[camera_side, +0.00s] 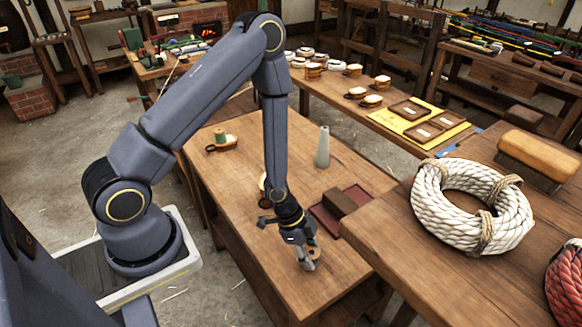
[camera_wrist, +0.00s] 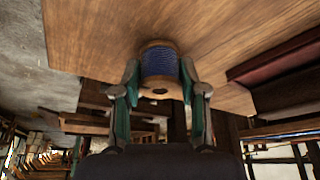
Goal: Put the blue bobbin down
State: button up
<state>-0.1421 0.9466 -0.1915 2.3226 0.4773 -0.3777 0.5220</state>
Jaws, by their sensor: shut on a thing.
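The blue bobbin (camera_wrist: 160,64) has blue thread wound between pale wooden ends. In the wrist view it sits between the two green-sided fingers of my gripper (camera_wrist: 160,78), which is shut on it. In the side view my gripper (camera_side: 308,258) points down over the near end of the wooden table (camera_side: 235,185), with the bobbin (camera_side: 315,254) partly hidden by the fingers. The bobbin is at or just above the table top; I cannot tell whether it touches.
A dark red tray with a brown block (camera_side: 341,202) lies close behind my gripper. A grey cone (camera_side: 323,148) and a green spool (camera_side: 221,137) stand farther back. A higher bench at right holds a white rope coil (camera_side: 425,205). Bare wood surrounds the bobbin.

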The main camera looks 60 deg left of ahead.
jog(key=shift+f, duration=0.1)
jog(key=o, duration=1)
jog(key=s+a+r+n+y, duration=0.15)
jog(key=a+r, duration=0.25)
jog(key=r, duration=0.4)
jog(key=a+r+n+t+y, duration=0.15)
jog(key=a+r, duration=0.25)
jog(key=r, duration=0.4)
jog(key=s+a+r+n+g+y, duration=0.1)
jog(key=a+r+n+y, duration=0.2)
jog(key=r, duration=0.4)
jog(key=s+d+r+n, duration=0.1)
jog(key=s+r, duration=0.2)
jog(key=r, duration=0.1)
jog(key=s+d+r+n+t+h, duration=0.1)
jog(key=s+r+n, duration=0.1)
jog(key=r, duration=0.3)
jog(key=s+d+r+n+t+h, duration=0.1)
jog(key=s+r, duration=0.3)
jog(key=r, duration=0.1)
jog(key=shift+s+n, duration=0.15)
jog(key=shift+n, duration=0.25)
